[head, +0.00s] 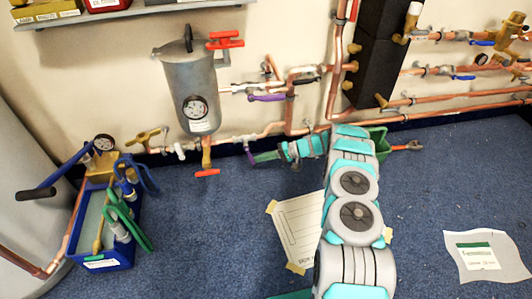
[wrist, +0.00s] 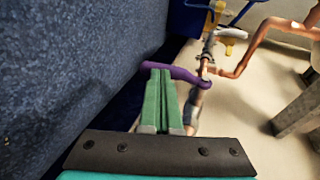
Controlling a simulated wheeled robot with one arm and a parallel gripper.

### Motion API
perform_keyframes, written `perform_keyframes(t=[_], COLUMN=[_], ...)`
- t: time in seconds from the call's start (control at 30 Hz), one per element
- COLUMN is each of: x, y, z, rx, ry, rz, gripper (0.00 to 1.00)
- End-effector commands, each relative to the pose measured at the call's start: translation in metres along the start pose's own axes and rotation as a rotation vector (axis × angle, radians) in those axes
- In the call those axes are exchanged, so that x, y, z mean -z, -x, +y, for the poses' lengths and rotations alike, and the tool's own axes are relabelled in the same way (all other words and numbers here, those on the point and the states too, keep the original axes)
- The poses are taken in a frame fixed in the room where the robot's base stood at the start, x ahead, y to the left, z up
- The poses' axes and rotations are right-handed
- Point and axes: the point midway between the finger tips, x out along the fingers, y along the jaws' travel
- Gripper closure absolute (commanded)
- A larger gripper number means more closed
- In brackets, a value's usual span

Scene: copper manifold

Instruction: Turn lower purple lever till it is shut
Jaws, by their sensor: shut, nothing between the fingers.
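The lower purple lever (head: 249,152) hangs down from the low copper pipe along the wall in the head view, just left of my fingertips. In the wrist view the purple lever (wrist: 183,73) lies across the picture, crosswise to its pipe, with its pivot end at the right. My gripper (head: 257,157) has green fingers, which are shut together with nothing between them. In the wrist view the fingertips (wrist: 158,72) are at the lever's free end, seemingly against or very near it; I cannot tell if they touch.
An upper purple lever (head: 267,97) sits on a higher pipe. A grey tank (head: 187,82) with a gauge and red handles stands left of it. A white lever (head: 181,150) and a yellow lever (head: 147,136) are on the low pipe. A blue bin (head: 108,256) stands on the carpet.

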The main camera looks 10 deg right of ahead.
Motion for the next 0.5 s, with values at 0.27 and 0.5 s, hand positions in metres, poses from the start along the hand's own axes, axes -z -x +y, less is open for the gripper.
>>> perform_keyframes(t=[0.27,0.5], x=[-0.002,-0.003], y=[-0.013,-0.019], z=[0.005,0.006], rx=[-0.001,-0.001], ry=[0.002,0.002], rz=[0.000,-0.001], gripper=[1.00,1.00])
